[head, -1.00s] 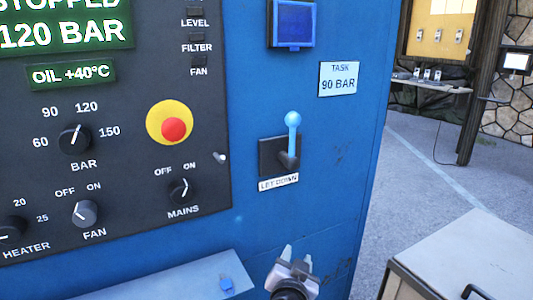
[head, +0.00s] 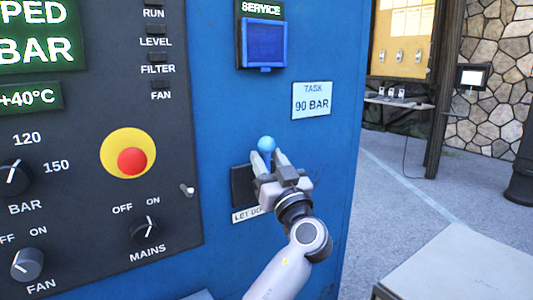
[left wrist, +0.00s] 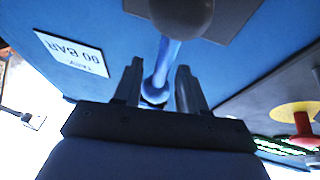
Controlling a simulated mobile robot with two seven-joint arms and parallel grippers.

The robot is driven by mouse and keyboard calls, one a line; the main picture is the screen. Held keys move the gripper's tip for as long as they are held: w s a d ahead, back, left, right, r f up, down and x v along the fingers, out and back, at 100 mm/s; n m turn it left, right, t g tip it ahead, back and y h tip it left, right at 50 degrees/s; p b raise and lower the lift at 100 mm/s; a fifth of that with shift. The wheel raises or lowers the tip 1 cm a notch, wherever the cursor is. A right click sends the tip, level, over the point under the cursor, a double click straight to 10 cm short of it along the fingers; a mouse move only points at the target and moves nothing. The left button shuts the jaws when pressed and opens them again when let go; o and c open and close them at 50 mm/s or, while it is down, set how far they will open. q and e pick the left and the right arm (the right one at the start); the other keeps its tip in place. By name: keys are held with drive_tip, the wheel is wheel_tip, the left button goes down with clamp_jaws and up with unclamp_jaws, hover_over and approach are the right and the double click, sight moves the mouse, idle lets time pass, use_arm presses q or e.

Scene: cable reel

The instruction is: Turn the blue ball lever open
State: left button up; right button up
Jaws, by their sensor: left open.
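The blue ball lever (head: 266,144) stands up from its dark mounting plate (head: 239,186) on the blue cabinet, above a label that reads partly "LET DO". My left gripper (head: 268,158) is at the lever, with its open fingers on either side just below the ball. In the left wrist view the lever's blue rod (left wrist: 166,62) runs between the two fingers (left wrist: 157,82), and the ball end is partly hidden by the gripper. The fingers look apart from the rod. The lever's base is hidden behind my gripper in the head view. My right gripper is not in view.
A black control panel (head: 90,230) with knobs and a red emergency button (head: 131,161) is left of the lever. A "TASK 90 BAR" sign (head: 312,100) and a blue-framed screen (head: 264,43) are above. A pale cart top (head: 460,265) stands at lower right.

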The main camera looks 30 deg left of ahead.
use_arm(q)
drive_tip(key=shift+w+a+r, duration=0.2)
drive_tip(key=shift+w+a, duration=0.1)
drive_tip(key=shift+a, duration=0.15)
drive_tip(key=c, duration=0.7)
clamp_jaws()
drive_tip(key=shift+w, duration=0.1)
